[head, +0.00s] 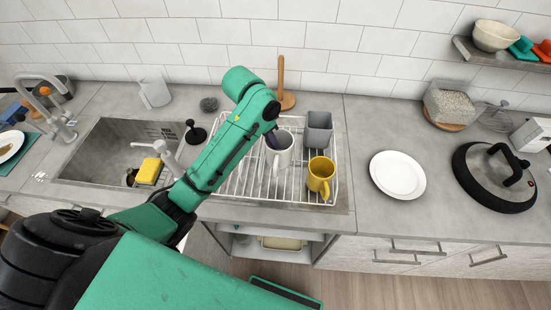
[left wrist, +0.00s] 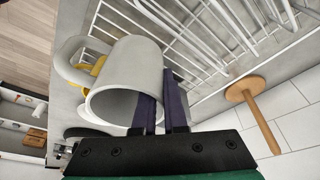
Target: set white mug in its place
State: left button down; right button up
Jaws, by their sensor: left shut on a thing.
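The white mug (head: 281,152) is at the wire rack (head: 232,184) in the head view, beside the yellow mug (head: 320,178). My left gripper (head: 272,138) reaches it from above and is shut on its rim. In the left wrist view the two dark fingers (left wrist: 162,104) pinch the wall of the white mug (left wrist: 128,72), with its handle pointing left. The rack's wires (left wrist: 200,35) show behind the mug. I cannot tell whether the mug's base touches the rack. My right gripper is not in view.
A grey container (head: 318,130) stands at the rack's back right, close to the mug. A wooden holder (head: 281,85) is behind the rack. The sink (head: 105,150) with a yellow sponge (head: 149,171) is left. A white plate (head: 397,175) lies on the counter at right.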

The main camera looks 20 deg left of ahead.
pick_arm(q)
jog(key=x, duration=0.2)
jog(key=a+p+x, duration=0.1)
jog(key=x, duration=0.5)
jog(key=shift+s+a+f, duration=0.25)
jog(key=shift+a+f, duration=0.1)
jog(key=shift+f, duration=0.05)
jog(key=shift+s+f, duration=0.1)
jog(key=shift+f, duration=0.25)
jog(key=c, duration=1.2)
grip_release()
jog(key=shift+c, duration=0.2)
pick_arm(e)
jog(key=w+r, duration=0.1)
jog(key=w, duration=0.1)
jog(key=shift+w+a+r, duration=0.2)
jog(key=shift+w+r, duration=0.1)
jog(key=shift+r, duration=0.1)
